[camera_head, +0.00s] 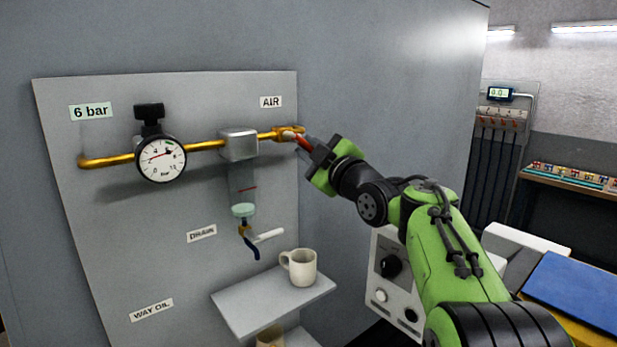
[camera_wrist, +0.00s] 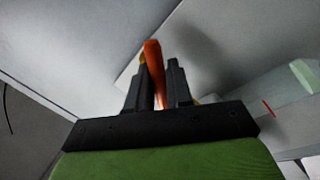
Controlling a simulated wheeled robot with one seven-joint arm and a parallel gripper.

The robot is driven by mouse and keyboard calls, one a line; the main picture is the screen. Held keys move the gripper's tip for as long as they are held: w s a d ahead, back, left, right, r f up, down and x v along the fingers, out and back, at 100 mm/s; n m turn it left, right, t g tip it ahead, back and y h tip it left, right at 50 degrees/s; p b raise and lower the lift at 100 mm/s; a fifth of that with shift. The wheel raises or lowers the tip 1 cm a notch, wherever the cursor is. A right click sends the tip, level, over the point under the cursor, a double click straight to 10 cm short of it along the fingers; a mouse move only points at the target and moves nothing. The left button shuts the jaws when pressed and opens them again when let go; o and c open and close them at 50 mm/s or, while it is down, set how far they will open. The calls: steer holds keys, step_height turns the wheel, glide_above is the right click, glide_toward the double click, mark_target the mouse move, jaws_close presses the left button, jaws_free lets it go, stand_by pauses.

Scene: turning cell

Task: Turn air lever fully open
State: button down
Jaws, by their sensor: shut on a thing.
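The air lever (camera_head: 303,143) is a red-orange handle on the brass valve (camera_head: 284,134) at the right end of the brass pipe, below the AIR label (camera_head: 271,102). My gripper (camera_head: 307,148) is at the lever, coming in from the right. In the wrist view the lever (camera_wrist: 154,62) stands between the two dark fingers of my gripper (camera_wrist: 157,85), and they are shut on it. Its tip sticks out past the fingertips. The fingers partly hide the lever in the head view.
Left along the pipe are a grey filter block (camera_head: 238,144) with a clear bowl and a pressure gauge (camera_head: 160,159). The wall panel right of the pipe is bare.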

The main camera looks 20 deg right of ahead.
steer(key=n, duration=0.1)
steer(key=n+b, duration=0.1)
steer(key=n, duration=0.1)
steer(key=r+n+y+b, duration=0.1)
steer(key=shift+w+d, duration=0.15)
steer(key=shift+d, duration=0.25)
steer(key=shift+d+r+n+y, duration=0.1)
steer(key=shift+r+n+y, duration=0.15)
steer(key=shift+n, duration=0.65)
steer(key=shift+a+r+n+y, duration=0.1)
steer(key=shift+r+n+y, duration=0.15)
steer(key=shift+n, duration=0.65)
steer(key=shift+d+r+n+y, duration=0.1)
steer(key=shift+r+n+y, duration=0.15)
steer(key=shift+n, duration=0.65)
steer(key=shift+r+g, duration=0.1)
steer(key=shift+g, duration=0.2)
steer(key=c, duration=1.2)
jaws_free()
steer(key=shift+b, duration=0.3)
steer(key=b+v, duration=0.4)
steer(key=v, duration=1.1)
steer(key=shift+s, duration=0.3)
